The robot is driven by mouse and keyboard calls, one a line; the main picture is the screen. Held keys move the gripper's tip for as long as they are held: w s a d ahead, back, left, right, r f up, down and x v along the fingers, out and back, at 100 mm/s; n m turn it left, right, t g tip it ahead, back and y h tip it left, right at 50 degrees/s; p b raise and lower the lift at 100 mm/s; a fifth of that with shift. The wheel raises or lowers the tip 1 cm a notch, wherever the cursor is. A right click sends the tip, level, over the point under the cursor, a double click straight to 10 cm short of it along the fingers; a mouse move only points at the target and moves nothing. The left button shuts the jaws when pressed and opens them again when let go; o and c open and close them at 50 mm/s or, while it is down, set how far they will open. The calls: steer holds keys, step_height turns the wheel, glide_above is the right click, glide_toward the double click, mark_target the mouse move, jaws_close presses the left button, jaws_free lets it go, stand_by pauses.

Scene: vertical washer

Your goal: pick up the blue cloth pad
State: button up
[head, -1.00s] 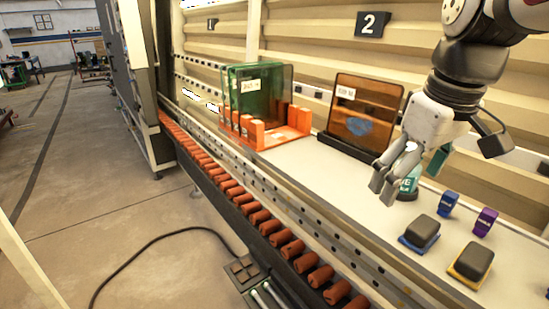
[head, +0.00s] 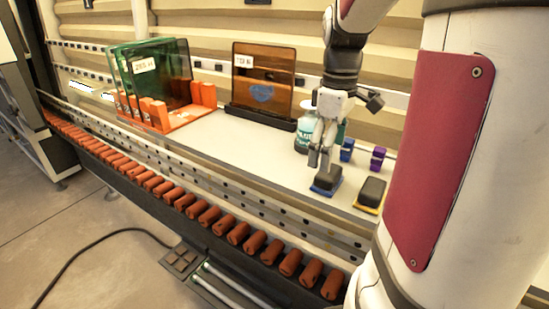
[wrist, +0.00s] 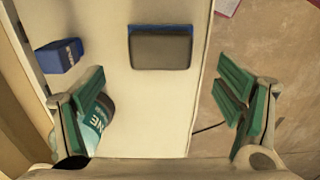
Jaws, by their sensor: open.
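The blue cloth pad (head: 327,181) is a dark grey block on a blue base. It lies flat on the white bench top near its front edge. In the wrist view the pad (wrist: 160,47) sits at the upper middle, beyond and between my fingertips. My gripper (head: 319,158) points down just above and beside the pad in the head view, covering part of it. In the wrist view my gripper (wrist: 165,100) is wide open with green finger pads, and nothing is between them.
A similar yellow-based pad (head: 371,194) lies to the right. An amber panel (head: 262,80) and green glass in an orange rack (head: 205,97) stand left. Orange rollers (head: 210,215) line the front.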

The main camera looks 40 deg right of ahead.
mark_target(328, 177)
steer(key=f, duration=0.4)
steer(key=shift+s+f+p, duration=0.25)
steer(key=shift+s+p, duration=0.05)
steer(key=shift+f, duration=0.55)
steer(key=c, duration=1.2)
